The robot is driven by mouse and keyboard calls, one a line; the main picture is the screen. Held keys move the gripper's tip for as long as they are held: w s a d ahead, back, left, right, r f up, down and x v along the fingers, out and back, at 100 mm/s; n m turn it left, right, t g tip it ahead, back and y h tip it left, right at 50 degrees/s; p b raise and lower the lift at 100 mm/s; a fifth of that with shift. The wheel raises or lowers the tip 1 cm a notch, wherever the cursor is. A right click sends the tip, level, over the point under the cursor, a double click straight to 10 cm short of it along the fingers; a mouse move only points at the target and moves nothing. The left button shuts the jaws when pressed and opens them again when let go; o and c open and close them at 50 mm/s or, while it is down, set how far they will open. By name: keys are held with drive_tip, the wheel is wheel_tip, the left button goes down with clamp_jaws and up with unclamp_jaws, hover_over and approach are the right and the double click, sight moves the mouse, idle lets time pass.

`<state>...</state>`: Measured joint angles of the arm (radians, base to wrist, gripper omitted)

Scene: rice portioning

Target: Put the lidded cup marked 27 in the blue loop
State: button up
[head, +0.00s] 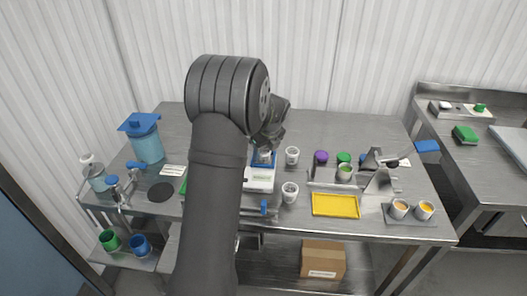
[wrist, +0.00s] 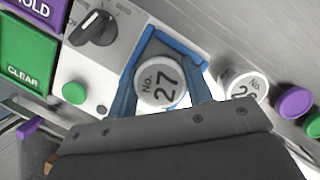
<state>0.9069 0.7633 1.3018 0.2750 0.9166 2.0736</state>
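The lidded white cup marked 27 (wrist: 160,83) is between the fingers of my gripper (wrist: 163,95) in the wrist view, its lid facing the camera. The cup (head: 265,155) also shows in the head view, below my gripper. A blue band, likely the blue loop (wrist: 172,42), passes behind the cup and along its right side in the wrist view; blue (head: 256,156) also shows around it in the head view. I cannot tell whether the cup rests inside it or is held above it. The finger contact is not clear.
A white device (head: 259,181) with a dial (wrist: 93,28) and coloured buttons is in front of the cup. Another numbered lidded cup (wrist: 246,84) stands to the right. A yellow tray (head: 335,205) and purple (head: 321,157) and green lids lie further right.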

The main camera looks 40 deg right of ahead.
drive_tip(key=shift+a, duration=0.1)
drive_tip(key=v, duration=1.2)
drive_tip(key=shift+r, duration=0.15)
drive_tip(key=x, duration=1.1)
drive_tip(key=shift+w+f, duration=0.15)
drive_tip(key=shift+f, duration=0.25)
